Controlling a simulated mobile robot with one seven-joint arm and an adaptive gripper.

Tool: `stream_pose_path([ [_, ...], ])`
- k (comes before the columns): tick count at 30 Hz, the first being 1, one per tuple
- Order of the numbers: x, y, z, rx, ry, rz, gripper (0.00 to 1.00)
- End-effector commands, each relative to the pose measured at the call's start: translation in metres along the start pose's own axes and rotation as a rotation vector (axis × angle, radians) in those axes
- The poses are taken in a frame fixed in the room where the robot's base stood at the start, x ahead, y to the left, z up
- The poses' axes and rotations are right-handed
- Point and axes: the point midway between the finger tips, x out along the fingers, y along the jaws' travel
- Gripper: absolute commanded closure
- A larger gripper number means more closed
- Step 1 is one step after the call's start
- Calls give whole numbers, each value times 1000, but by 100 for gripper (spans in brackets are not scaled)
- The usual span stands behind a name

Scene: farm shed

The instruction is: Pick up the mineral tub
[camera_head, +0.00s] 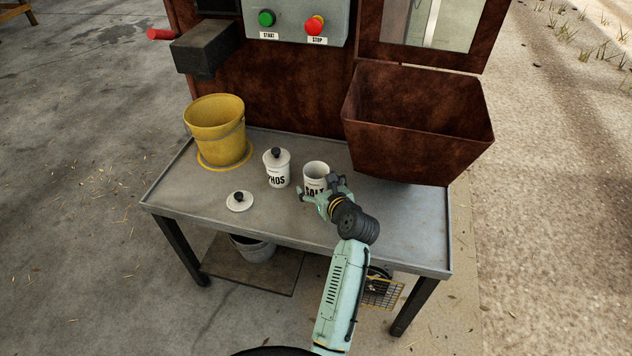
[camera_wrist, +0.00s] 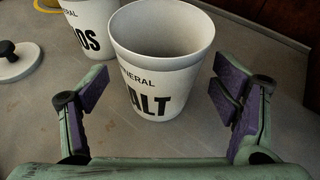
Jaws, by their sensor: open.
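A white tub (camera_head: 316,169) marked SALT stands upright and lidless on the metal table (camera_head: 405,225). In the wrist view the same tub (camera_wrist: 160,75) reads "...NERAL ...ALT" and looks empty as far as I can see. My gripper (camera_head: 325,193) is open just in front of it, partly covering its lower part in the head view. In the wrist view the fingers (camera_wrist: 165,95) are spread to its left and right, apart from its wall. A second white tub (camera_head: 276,168), marked PHOS, stands to its left with a black-knobbed lid on.
A loose white lid (camera_head: 239,201) lies on the table at front left. A yellow bucket (camera_head: 216,130) stands at the back left. A rusty hopper (camera_head: 420,120) overhangs the back right. A control box with START and STOP buttons (camera_head: 297,20) is above. The table's right front is clear.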

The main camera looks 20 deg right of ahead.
Motion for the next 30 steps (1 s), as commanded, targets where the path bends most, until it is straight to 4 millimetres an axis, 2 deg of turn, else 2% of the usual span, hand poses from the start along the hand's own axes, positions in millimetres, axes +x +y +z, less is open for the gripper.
stream_pose_path([
  [4, 15, 0, 0, 0, 1, 0, 19],
  [12, 17, 0, -1, -1, 0, -1, 20],
  [30, 17, 0, -1, 0, 0, -1, 60],
])
